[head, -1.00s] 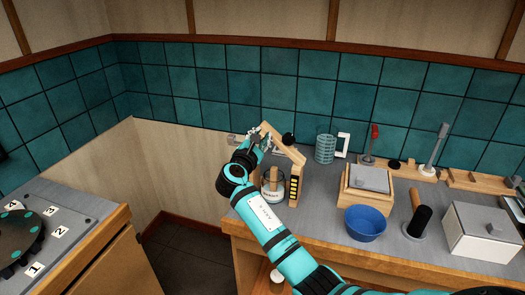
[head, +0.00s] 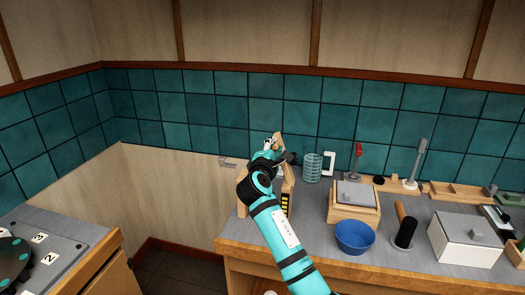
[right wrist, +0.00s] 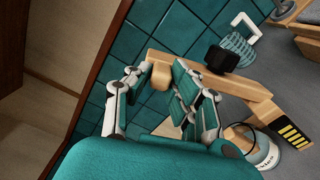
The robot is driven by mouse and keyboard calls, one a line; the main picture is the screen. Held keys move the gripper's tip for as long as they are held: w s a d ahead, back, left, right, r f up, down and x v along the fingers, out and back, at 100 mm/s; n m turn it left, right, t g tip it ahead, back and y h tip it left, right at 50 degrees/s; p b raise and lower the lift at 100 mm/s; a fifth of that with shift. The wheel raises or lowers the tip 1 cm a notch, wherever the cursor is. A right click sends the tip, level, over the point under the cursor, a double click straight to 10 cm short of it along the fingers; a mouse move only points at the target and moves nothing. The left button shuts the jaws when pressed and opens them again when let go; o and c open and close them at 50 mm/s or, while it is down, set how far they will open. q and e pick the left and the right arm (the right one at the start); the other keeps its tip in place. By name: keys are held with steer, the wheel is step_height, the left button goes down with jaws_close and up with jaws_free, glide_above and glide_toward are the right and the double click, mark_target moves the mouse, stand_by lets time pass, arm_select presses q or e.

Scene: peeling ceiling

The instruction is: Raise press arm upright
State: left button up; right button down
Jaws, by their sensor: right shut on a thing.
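The press arm (head: 279,138) is a light wooden bar on a wooden post with a yellow-and-black scale, standing at the left of the grey counter. In the head view it rises steeply, mostly hidden behind my right gripper (head: 268,148). In the right wrist view the bar (right wrist: 243,86) runs from the post to a wooden end piece, and my right gripper (right wrist: 161,78) is shut on that end. A black knob (right wrist: 222,59) is on or beside the bar. A labelled glass jar (right wrist: 264,150) stands below by the post. My left gripper is out of view.
A teal ribbed cup (head: 312,168) stands right of the press. A wooden box with a grey lid (head: 354,195), a blue bowl (head: 355,238) and a white box (head: 465,240) are further right. The tiled wall (head: 230,110) is close behind. A gap separates the left counter.

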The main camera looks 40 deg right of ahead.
steer(key=s+d+m, duration=0.4)
steer(key=s, duration=0.1)
steer(key=shift+m+b, duration=0.4)
steer(key=shift+f, duration=0.1)
steer(key=c, duration=1.6)
jaws_free()
steer(key=o, duration=0.4)
steer(key=shift+s+d+r, duration=0.1)
steer(key=shift+r, duration=0.15)
steer(key=v, duration=1.2)
steer(key=shift+f, duration=0.1)
